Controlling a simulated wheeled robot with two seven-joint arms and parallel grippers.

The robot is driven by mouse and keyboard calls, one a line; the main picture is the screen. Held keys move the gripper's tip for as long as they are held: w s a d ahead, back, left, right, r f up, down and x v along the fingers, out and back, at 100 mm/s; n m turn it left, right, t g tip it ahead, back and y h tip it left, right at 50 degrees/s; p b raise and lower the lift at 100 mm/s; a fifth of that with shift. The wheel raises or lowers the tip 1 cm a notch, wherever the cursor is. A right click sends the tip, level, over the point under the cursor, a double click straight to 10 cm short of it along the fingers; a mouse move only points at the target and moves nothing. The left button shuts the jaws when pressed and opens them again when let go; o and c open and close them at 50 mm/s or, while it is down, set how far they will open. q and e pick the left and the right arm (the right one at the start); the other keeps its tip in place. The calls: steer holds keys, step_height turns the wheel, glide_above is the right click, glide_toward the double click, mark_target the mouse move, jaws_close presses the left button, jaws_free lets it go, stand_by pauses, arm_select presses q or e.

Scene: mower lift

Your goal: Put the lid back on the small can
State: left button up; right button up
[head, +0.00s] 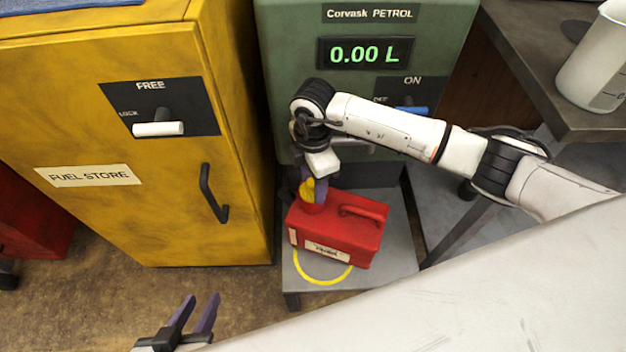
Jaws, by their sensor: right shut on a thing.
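A small red can (352,234) with a handle on top and a pale label stands on a low grey platform in front of the green petrol pump. My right gripper (314,186) points down at the can's left top end. I cannot tell whether the lid is seated or just above the opening. My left gripper (196,312) is at the bottom left, with its two fingers apart and nothing between them.
The platform (402,262) has a yellow ring mark. The petrol pump (278,70) reads 0.00 L. A yellow fuel store cabinet (120,220) is closed on the left. A bench with a beaker (594,62) is at the right. Floor shows free around my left gripper.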

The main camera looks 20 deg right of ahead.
stand_by(0.4)
steer(key=o, duration=1.1)
steer(key=shift+o, duration=0.4)
steer(key=o, duration=0.4)
